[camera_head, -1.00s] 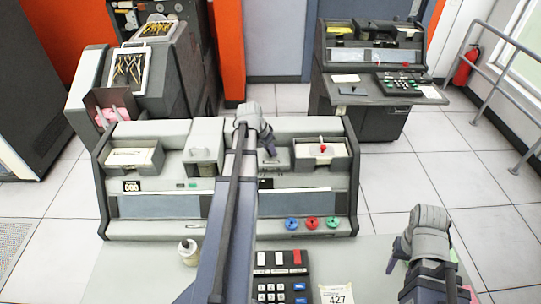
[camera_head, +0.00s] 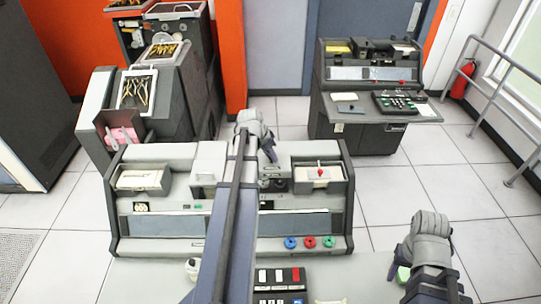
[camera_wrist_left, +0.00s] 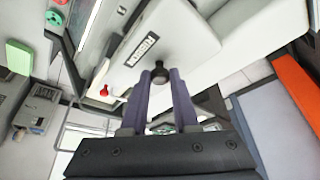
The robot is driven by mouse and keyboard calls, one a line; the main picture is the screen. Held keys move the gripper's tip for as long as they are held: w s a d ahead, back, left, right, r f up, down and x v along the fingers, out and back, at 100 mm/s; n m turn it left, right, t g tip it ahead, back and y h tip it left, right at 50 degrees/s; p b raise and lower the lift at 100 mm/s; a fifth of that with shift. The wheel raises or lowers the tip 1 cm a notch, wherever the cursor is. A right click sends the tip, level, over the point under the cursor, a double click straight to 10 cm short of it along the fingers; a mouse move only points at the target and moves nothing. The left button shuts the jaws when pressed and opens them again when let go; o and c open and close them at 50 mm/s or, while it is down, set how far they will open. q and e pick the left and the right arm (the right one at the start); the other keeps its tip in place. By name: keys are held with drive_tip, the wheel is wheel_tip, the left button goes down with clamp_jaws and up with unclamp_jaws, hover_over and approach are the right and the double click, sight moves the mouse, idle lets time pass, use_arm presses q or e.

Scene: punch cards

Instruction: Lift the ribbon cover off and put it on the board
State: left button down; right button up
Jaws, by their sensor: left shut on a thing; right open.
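The ribbon cover (camera_wrist_left: 185,35) is a light panel with a RIBBON label and a dark knob (camera_wrist_left: 158,70) in the left wrist view. My left gripper (camera_wrist_left: 160,80) is shut on this knob. In the head view my left gripper (camera_head: 269,154) is above the middle of the grey card machine (camera_head: 165,246), and its arm hides part of it. A dark opening (camera_head: 279,184) shows in the machine below the gripper. My right gripper (camera_head: 393,268) is open, low at the right. I cannot tell which surface is the board.
Blue (camera_head: 290,242), red (camera_head: 309,242) and green (camera_head: 329,241) knobs sit on the machine's front. A black keypad (camera_head: 280,277) and a white bottle (camera_head: 192,268) are on the grey surface (camera_head: 130,280) before it. A green item (camera_head: 403,274) is beside my right gripper.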

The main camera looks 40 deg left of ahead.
use_arm(q)
drive_tip(key=shift+r, duration=0.25)
drive_tip(key=shift+r+p, duration=1.9)
drive_tip(key=shift+p, duration=0.1)
